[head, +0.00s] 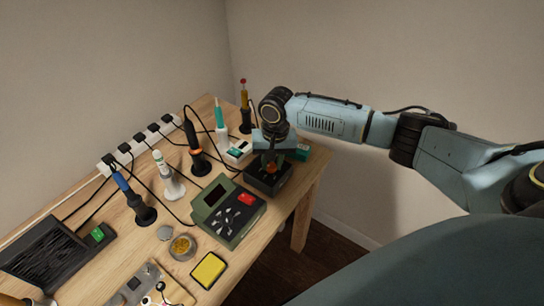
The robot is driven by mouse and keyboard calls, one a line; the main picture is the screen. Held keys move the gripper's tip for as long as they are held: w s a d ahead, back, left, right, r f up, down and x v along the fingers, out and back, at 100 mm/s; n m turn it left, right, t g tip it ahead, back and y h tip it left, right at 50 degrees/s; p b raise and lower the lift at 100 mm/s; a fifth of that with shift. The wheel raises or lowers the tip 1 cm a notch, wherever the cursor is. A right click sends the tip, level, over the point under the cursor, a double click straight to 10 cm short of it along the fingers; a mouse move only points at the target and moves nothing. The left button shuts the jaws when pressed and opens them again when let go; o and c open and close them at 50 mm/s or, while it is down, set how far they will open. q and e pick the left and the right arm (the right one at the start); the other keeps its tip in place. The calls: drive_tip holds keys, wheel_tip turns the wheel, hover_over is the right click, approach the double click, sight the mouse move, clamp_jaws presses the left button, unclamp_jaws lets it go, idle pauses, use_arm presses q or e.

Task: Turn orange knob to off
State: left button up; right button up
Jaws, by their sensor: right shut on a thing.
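The orange knob (271,168) sits on top of a small black box (266,184) near the right end of the wooden table. My right gripper (271,160) points down from above and is shut on the orange knob. The gripper covers much of the knob, so its turned position and any markings cannot be read. My left gripper is not in the head view.
Left of the black box is a green device (227,212) with a red button. Several soldering irons in stands, including an orange-black one (196,150), stand behind, by a white power strip (140,145). A yellow sponge (208,270) lies in front.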

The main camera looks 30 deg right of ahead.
drive_tip(key=n+p, duration=0.1)
drive_tip(key=p, duration=0.1)
drive_tip(key=n+p, duration=0.1)
drive_tip(key=p, duration=0.1)
drive_tip(key=shift+r+n+p, duration=0.25)
drive_tip(key=shift+n+p, duration=0.05)
drive_tip(key=shift+p, duration=0.05)
drive_tip(key=shift+f+n+p, duration=0.1)
drive_tip(key=shift+n+p, duration=0.45)
drive_tip(key=shift+n, duration=0.45)
drive_tip(key=shift+n+p, duration=0.3)
drive_tip(key=shift+n, duration=0.5)
drive_tip(key=n+p, duration=0.1)
drive_tip(key=n, duration=0.2)
drive_tip(key=shift+f+n+g, duration=0.1)
drive_tip(key=shift+n+g, duration=0.2)
drive_tip(key=shift+n, duration=0.1)
drive_tip(key=n, duration=0.3)
drive_tip(key=shift+w+a+n, duration=0.1)
drive_tip(key=shift+n, duration=0.2)
drive_tip(key=n, duration=0.3)
drive_tip(key=shift+n, duration=2.1)
